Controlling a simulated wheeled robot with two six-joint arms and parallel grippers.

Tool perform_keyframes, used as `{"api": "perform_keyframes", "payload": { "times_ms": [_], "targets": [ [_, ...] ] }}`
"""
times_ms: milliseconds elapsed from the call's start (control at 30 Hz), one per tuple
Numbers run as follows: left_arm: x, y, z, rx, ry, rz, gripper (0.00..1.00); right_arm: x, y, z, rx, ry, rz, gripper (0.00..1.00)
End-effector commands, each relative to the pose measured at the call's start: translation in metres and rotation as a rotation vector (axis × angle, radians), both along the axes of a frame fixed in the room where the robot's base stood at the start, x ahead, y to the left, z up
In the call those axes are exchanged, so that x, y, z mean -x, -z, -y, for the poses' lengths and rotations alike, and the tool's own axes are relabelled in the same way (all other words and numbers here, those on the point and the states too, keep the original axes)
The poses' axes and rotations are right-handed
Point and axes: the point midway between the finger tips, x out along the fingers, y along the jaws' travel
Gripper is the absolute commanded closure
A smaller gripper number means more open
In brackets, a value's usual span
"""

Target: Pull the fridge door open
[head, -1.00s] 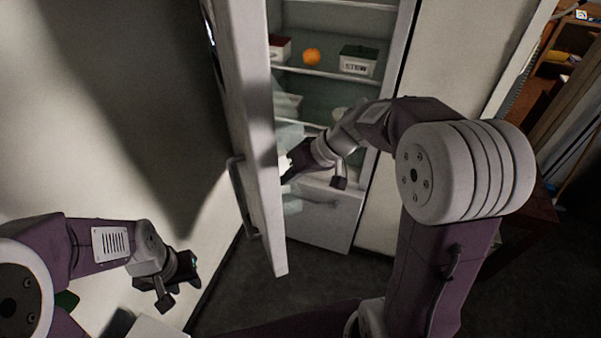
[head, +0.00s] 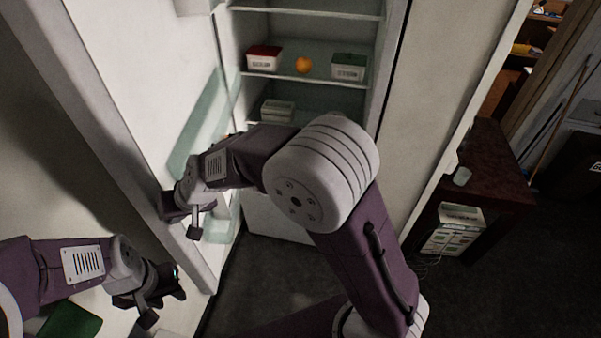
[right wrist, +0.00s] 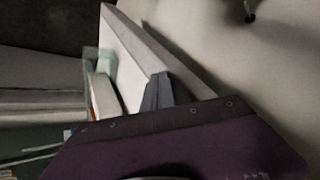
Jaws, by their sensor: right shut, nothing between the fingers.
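The white fridge door (head: 120,120) stands wide open at the left of the head view, with its inner side and clear shelf bins showing. Its outer handle is hidden. The fridge (head: 392,75) is open behind my right arm. My right gripper (head: 170,207) is shut and empty at the inner side of the door, close to its free edge; whether it touches is hard to tell. The right wrist view shows its fingers (right wrist: 157,91) beside the door's edge (right wrist: 135,50). My left gripper (head: 172,284) is at the lower left, apart from the door; its jaws are unclear.
Fridge shelves hold a red-topped box (head: 264,60), an orange (head: 303,65), a green-topped box (head: 348,67) and another box (head: 277,110). A dark table (head: 492,165) stands at the right. Dark floor (head: 262,275) is clear below the fridge.

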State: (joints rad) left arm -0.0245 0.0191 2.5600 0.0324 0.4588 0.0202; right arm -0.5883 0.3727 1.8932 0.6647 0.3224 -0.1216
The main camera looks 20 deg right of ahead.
Motion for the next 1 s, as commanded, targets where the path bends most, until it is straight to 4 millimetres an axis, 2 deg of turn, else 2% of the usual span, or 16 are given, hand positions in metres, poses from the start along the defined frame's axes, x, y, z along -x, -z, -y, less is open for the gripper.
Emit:
{"api": "perform_keyframes", "payload": {
  "times_ms": [33,100,400,633,1000],
  "targets": [
    [0.0,-0.019,0.0,0.0,0.0,0.0,0.64,-0.003,-0.008,-0.012,0.003,-0.004,-0.002,1.0],
    [0.0,-0.031,0.0,0.0,0.0,0.0,0.64,-0.009,-0.009,-0.028,0.003,-0.003,-0.003,1.0],
    [0.0,-0.071,0.0,0.0,0.0,0.0,0.64,-0.029,-0.005,-0.078,0.002,-0.001,0.001,1.0],
    [0.0,-0.083,0.0,0.0,0.0,0.0,0.64,-0.038,-0.002,-0.094,0.001,0.001,0.001,1.0],
    [0.0,-0.084,0.0,0.0,0.0,0.0,0.64,-0.04,0.0,-0.098,-0.001,0.001,0.0,1.0]
  ]
}}
